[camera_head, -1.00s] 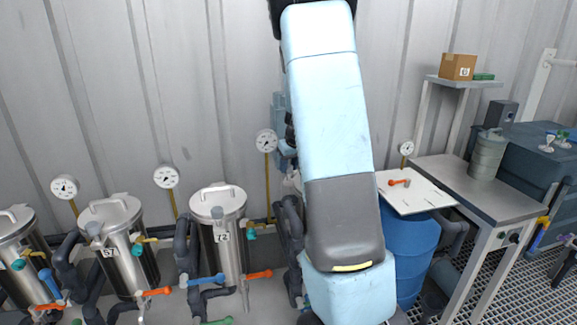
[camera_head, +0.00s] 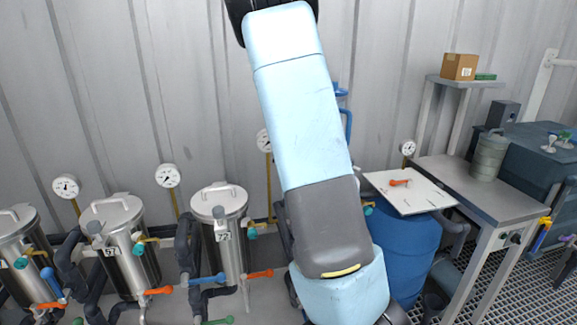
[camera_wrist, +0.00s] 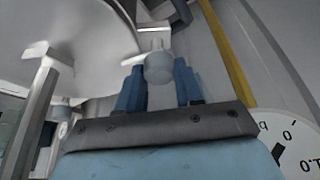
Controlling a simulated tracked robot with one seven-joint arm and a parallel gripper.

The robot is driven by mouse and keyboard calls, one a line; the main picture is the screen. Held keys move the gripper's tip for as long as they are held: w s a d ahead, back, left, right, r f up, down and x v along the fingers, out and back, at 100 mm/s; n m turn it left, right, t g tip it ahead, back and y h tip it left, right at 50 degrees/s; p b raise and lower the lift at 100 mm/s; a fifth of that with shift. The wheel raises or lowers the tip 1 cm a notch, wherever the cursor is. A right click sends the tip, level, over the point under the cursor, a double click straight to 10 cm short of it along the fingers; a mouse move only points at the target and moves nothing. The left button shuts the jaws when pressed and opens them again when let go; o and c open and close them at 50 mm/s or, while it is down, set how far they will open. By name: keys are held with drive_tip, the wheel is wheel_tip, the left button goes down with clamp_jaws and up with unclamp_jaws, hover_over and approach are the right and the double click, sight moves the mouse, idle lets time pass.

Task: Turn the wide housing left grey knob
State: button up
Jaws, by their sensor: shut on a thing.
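In the wrist view, a grey knob (camera_wrist: 158,68) sits on a pale metal bracket at the rim of a wide, round metal lid (camera_wrist: 70,35). My gripper (camera_wrist: 160,86) has its two blue fingers on either side of this knob and is shut on it. A second grey knob (camera_wrist: 60,112) shows farther left, by a metal bar. In the head view, my arm hides my gripper and the wide housing, so the knob cannot be seen there.
A pressure gauge (camera_wrist: 290,145) and a yellow pipe (camera_wrist: 228,55) are close to the right of my gripper. Narrow steel housings (camera_head: 222,240) with pipes and coloured valve handles stand left of my arm. A blue barrel (camera_head: 402,250) with a white board (camera_head: 410,197) stands right.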

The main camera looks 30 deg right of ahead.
drive_tip(key=shift+a+m, duration=0.2)
drive_tip(key=shift+m, duration=0.2)
drive_tip(key=o, duration=1)
drive_tip(key=shift+d, duration=0.1)
drive_tip(key=shift+o, duration=0.2)
drive_tip(key=v, duration=1.3)
drive_tip(key=shift+a+r, duration=0.25)
drive_tip(key=shift+a, duration=0.05)
